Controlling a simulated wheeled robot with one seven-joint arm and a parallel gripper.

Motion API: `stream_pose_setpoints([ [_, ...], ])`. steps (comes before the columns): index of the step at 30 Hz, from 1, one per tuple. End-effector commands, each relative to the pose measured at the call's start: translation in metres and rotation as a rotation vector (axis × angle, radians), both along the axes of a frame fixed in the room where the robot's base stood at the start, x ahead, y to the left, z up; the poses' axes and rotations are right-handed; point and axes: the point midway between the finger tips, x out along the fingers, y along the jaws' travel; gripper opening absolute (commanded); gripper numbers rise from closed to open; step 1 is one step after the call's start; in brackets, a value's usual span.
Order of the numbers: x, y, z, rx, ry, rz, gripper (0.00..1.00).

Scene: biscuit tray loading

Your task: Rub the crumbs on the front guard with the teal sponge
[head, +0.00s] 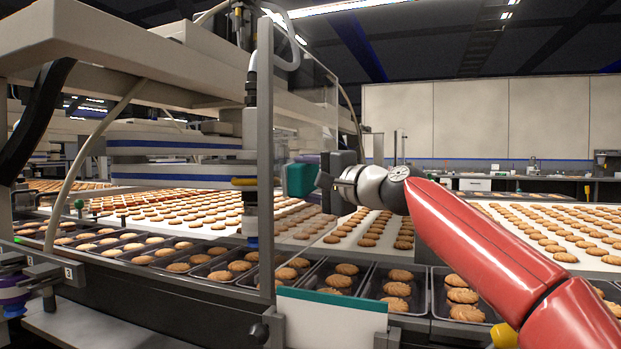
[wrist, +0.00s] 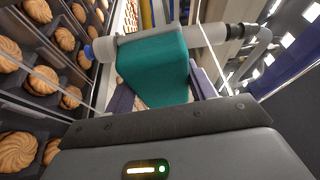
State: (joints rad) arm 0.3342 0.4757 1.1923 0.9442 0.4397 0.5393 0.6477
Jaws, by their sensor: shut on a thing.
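The teal sponge (head: 301,179) is held in my gripper (head: 322,181), at the right part of the clear front guard (head: 298,110). In the wrist view the sponge (wrist: 153,68) fills the space between the two fingers of my gripper (wrist: 160,88), which are shut on it. The guard is a see-through pane with a grey upright post on its left. The sponge overlaps the pane in the head view; I cannot tell whether it touches it. I cannot make out crumbs on the pane.
Behind the guard stands a white-and-blue picking machine (head: 180,160) with a grey vertical shaft. Dark trays (head: 325,270) of biscuits run along the front, and belts of biscuits lie behind. A white-and-teal plate (head: 332,318) sits at the guard's foot.

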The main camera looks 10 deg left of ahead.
Motion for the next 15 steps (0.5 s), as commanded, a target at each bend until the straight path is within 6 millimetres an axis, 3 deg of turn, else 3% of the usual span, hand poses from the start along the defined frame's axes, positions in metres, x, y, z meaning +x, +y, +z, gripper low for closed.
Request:
stream_pose_setpoints([
  [8,0.003,0.002,0.000,0.001,0.001,-0.001,0.37],
  [15,0.024,-0.001,0.000,0.003,0.001,0.001,0.37],
])
